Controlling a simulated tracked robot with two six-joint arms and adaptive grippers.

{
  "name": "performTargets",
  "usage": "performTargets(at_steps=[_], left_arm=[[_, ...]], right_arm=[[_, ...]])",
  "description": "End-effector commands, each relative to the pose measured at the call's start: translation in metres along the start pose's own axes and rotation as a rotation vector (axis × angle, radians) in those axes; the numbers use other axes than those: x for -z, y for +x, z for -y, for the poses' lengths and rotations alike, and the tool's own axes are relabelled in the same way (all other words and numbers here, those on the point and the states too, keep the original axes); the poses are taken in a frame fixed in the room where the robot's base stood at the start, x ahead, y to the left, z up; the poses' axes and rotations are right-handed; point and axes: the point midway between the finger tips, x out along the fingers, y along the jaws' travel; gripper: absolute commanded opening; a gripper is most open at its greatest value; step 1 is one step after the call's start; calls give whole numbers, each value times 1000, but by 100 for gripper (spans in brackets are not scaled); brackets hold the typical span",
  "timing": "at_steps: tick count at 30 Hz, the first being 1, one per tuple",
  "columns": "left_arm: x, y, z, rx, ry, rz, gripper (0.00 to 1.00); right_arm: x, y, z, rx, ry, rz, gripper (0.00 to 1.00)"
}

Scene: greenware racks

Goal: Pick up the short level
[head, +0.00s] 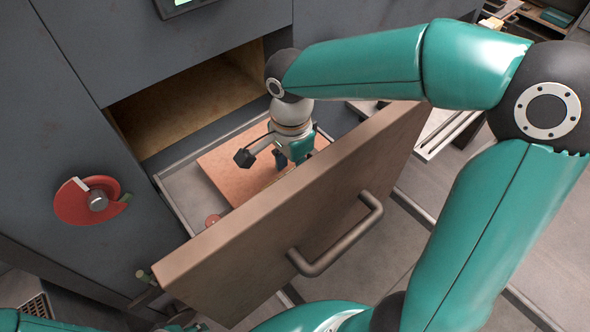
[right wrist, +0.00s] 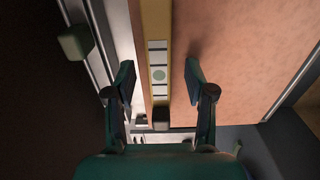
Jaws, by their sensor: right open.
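The short level shows in the right wrist view as a narrow yellow bar (right wrist: 157,22) with a white panel, dark lines and a green round mark. It runs from the top edge down between my right fingers, along the edge of a terracotta-coloured board. In the head view I cannot make it out; the drawer front hides part of the drawer. My right gripper (head: 262,158) is open and points down into the open drawer. In the right wrist view its fingers (right wrist: 160,85) stand apart on either side of the bar, with gaps on both sides. My left gripper is not in view.
The drawer front (head: 290,215) with its bar handle (head: 340,240) stands in front of my right gripper. The terracotta board (head: 222,165) lies in the drawer. A red dial (head: 88,201) is on the grey cabinet at left. The opening above the drawer looks empty.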

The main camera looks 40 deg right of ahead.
Motion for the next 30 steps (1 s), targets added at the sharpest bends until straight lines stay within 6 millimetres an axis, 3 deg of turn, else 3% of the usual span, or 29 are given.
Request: performTargets(at_steps=[7, 16, 30], left_arm=[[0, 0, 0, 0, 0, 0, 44], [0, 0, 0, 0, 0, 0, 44], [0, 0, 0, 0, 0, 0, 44]], right_arm=[[0, 1, 0, 1, 1, 0, 51], [0, 1, 0, 2, 1, 0, 1], [0, -4, 0, 3, 1, 0, 0]])
